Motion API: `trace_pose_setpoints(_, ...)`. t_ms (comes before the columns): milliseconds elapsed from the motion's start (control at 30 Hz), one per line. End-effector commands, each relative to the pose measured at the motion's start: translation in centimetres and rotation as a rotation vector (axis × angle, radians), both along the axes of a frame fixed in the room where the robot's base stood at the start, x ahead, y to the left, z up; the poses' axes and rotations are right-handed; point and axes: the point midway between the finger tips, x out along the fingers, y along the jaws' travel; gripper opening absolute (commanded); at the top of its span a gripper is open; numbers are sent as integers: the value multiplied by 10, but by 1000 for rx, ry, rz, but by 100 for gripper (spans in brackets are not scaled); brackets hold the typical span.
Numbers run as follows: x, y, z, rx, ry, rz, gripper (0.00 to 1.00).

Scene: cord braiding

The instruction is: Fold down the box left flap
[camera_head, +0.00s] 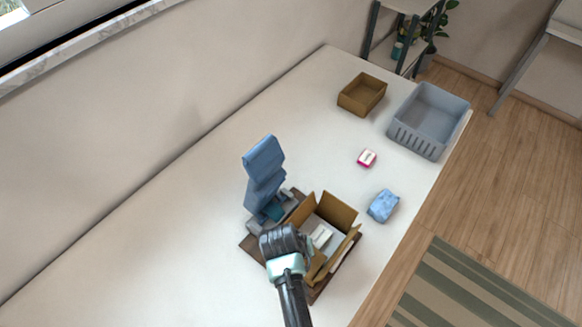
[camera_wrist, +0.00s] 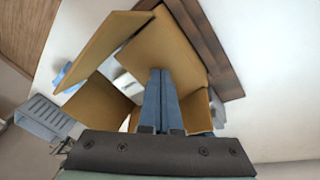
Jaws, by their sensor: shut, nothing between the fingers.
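The open cardboard box (camera_head: 338,210) stands on a dark brown board. Its far and right flaps stand up or out. In the wrist view, one flap (camera_wrist: 98,48) sticks out at the upper left and another (camera_wrist: 98,100) stands below it. My gripper (camera_wrist: 160,95) is shut and empty, its two blue-grey fingers together, over the box opening and in front of a brown panel. I cannot tell whether they touch it. In the head view, my dark gripper body covers the box's left side, so the left flap is mostly hidden. White items (camera_head: 320,235) lie inside the box.
A tall blue object (camera_head: 263,170) stands beside the box, on the board's left part. A blue lump (camera_head: 383,206), a pink-and-white small box (camera_head: 367,158), a brown open box (camera_head: 362,94) and a grey bin (camera_head: 400,138) are farther right. The table's left side is clear.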

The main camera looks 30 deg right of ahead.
Motion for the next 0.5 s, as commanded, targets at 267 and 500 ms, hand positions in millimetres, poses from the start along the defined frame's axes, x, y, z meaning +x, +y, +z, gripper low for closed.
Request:
trace_pose_setpoints(267,2,-6,-6,0,-1,-2,0)
trace_pose_setpoints(500,2,-7,-8,0,0,-1,0)
